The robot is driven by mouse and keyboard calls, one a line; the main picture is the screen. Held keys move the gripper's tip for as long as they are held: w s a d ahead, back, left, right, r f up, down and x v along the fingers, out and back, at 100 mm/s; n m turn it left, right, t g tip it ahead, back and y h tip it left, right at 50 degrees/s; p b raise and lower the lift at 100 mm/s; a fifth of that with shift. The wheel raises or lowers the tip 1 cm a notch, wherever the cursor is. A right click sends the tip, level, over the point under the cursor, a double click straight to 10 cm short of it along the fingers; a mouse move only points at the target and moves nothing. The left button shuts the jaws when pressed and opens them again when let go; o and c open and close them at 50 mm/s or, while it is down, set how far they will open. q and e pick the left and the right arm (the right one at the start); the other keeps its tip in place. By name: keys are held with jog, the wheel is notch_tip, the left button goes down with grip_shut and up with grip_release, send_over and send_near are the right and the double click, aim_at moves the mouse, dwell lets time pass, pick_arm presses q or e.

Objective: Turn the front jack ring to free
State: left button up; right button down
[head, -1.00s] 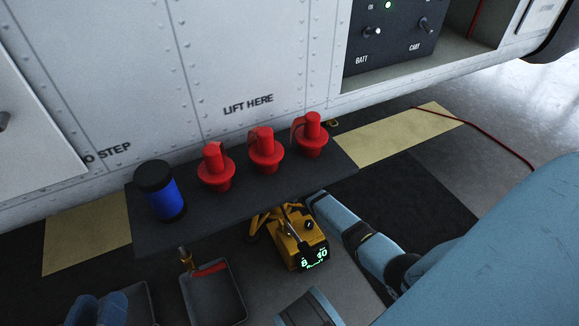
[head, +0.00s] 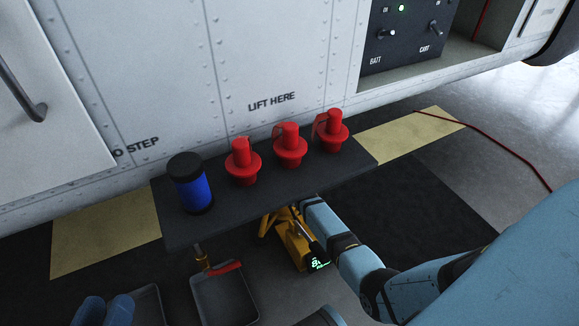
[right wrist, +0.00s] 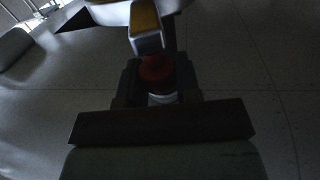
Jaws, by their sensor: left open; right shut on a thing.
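The yellow jack (head: 288,240) stands on the floor below the dark shelf, with a dark handle and a lit green display, partly hidden by my right arm. My right arm reaches in under the shelf beside it, and its gripper is hidden in the head view. In the right wrist view my right gripper (right wrist: 158,85) is shut on a small red part (right wrist: 156,70), with a white piece just below it and a yellow-ended bar above. I cannot tell whether the red part is the jack ring.
The dark shelf (head: 240,212) holds a blue canister (head: 190,188) and three red plugs, one of them a middle plug (head: 290,150). A grey tray (head: 224,300) with a red-handled tool (head: 226,268) lies below. The white fuselage (head: 215,60) rises behind. A red cable crosses the floor at right.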

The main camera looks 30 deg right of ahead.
pick_arm(q)
jog(key=shift+s+f, duration=0.1)
pick_arm(e)
jog(key=c, duration=0.9)
grip_release()
pick_arm(q)
jog(key=shift+w+r, duration=0.2)
pick_arm(e)
jog(key=shift+o, duration=0.3)
pick_arm(q)
jog(key=shift+r, duration=0.1)
